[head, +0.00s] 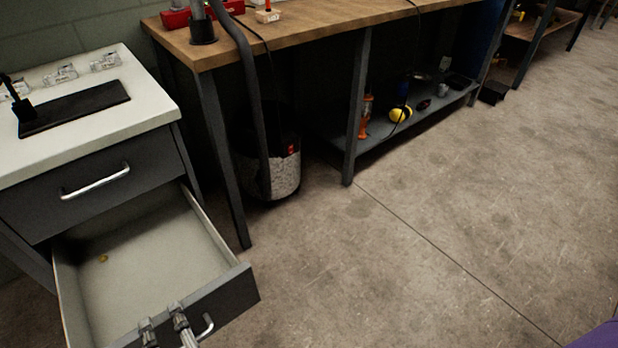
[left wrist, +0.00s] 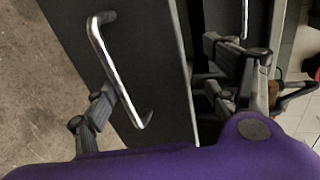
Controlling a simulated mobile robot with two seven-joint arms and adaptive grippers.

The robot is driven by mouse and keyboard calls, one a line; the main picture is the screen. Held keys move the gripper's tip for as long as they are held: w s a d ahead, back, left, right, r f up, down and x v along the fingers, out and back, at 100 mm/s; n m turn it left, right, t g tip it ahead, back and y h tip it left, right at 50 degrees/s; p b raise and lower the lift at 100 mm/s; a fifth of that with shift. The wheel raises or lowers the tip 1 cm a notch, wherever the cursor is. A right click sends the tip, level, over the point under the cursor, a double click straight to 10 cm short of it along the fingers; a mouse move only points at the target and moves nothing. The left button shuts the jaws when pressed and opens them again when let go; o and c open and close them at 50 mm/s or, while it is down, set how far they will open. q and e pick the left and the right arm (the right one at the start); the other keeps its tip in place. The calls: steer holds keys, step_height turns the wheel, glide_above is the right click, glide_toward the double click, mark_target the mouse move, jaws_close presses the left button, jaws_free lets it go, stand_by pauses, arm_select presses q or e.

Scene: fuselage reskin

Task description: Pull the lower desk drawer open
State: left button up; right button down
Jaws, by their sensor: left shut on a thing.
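The lower desk drawer (head: 165,250) is pulled well out from the desk, showing its pale, nearly empty inside. Its dark front panel (head: 232,292) carries a silver handle (head: 206,326), which also shows large in the left wrist view (left wrist: 120,75). My left gripper (head: 164,326) is at the top edge of that panel, beside the handle. In the left wrist view its fingers (left wrist: 165,95) lie on either side of the panel, shut on it. The upper drawer (head: 130,185) is shut. My right gripper is not in view.
The white desk top (head: 150,95) holds a dark pad (head: 75,108). A small yellow thing (head: 103,258) lies in the open drawer. The concrete floor (head: 400,270) to the right is clear.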

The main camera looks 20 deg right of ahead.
arm_select(q)
steer(key=shift+s+d+r, duration=0.15)
steer(key=shift+r, duration=0.4)
steer(key=shift+s+d+r, duration=0.1)
steer(key=shift+d+r, duration=0.05)
steer(key=shift+r, duration=0.4)
steer(key=shift+c, duration=0.3)
steer(key=shift+s+d+r+t, duration=0.1)
steer(key=shift+s+t, duration=0.05)
steer(key=shift+s, duration=0.3)
steer(key=shift+s+d+r+t, duration=0.1)
steer(key=shift+s+t, duration=0.05)
steer(key=shift+s, duration=0.3)
steer(key=c, duration=1)
steer(key=v, duration=0.4)
steer(key=shift+s+f, duration=0.2)
steer(key=shift+f, duration=0.2)
steer(key=shift+a, duration=0.1)
